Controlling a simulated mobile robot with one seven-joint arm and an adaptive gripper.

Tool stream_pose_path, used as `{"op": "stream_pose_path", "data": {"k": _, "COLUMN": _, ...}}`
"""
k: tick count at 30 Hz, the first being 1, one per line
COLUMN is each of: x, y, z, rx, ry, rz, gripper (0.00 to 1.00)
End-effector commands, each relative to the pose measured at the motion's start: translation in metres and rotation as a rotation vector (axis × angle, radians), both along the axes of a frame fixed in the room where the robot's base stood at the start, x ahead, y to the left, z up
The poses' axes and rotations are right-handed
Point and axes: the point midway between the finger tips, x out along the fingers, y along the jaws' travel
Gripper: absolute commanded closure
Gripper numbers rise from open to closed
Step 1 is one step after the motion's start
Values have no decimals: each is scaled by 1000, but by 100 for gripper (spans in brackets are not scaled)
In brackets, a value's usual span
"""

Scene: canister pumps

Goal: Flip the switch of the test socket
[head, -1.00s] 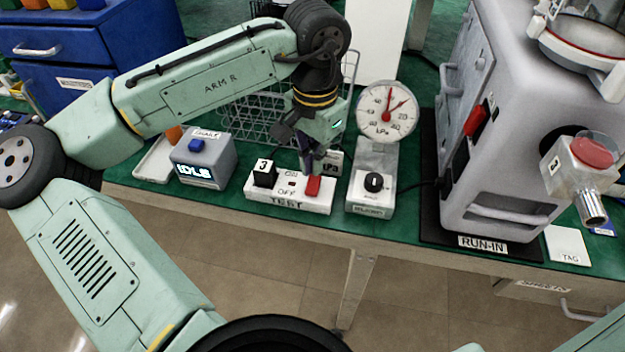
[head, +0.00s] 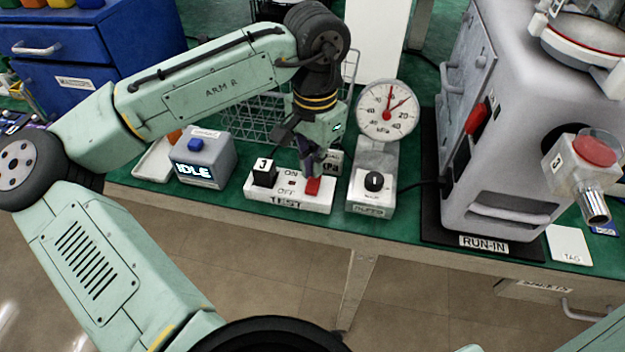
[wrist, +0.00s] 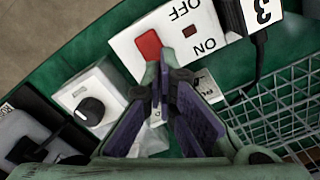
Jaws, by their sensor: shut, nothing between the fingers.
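The test socket (head: 288,206) is a white block marked TEST, ON and OFF at the front of the green bench. Its red switch (head: 313,187) is at the right end, and a small dark red lamp (wrist: 190,31) sits between the ON and OFF marks. A black plug (head: 265,175) tagged 3 stands in its left end. My gripper (head: 317,170) is shut and empty, pointing down just above and behind the switch. In the wrist view the fingertips (wrist: 163,72) are by the ON-side end of the red switch (wrist: 148,45); I cannot tell whether they touch.
A grey box reading IDLE (head: 203,165) stands to the left. A dial gauge (head: 386,112) on a stand with a black knob (head: 374,181) is close on the right. A wire basket (head: 245,115) is behind. The large grey RUN-IN machine (head: 500,150) stands further right.

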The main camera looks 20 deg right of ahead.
Motion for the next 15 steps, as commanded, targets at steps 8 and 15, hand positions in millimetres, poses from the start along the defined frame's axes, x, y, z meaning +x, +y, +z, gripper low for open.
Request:
{"op": "stream_pose_path", "data": {"k": 8, "x": 0, "y": 0, "z": -5, "rx": 0, "ry": 0, "rz": 0, "gripper": 100}}
{"op": "stream_pose_path", "data": {"k": 15, "x": 0, "y": 0, "z": -8, "rx": 0, "ry": 0, "rz": 0, "gripper": 100}}
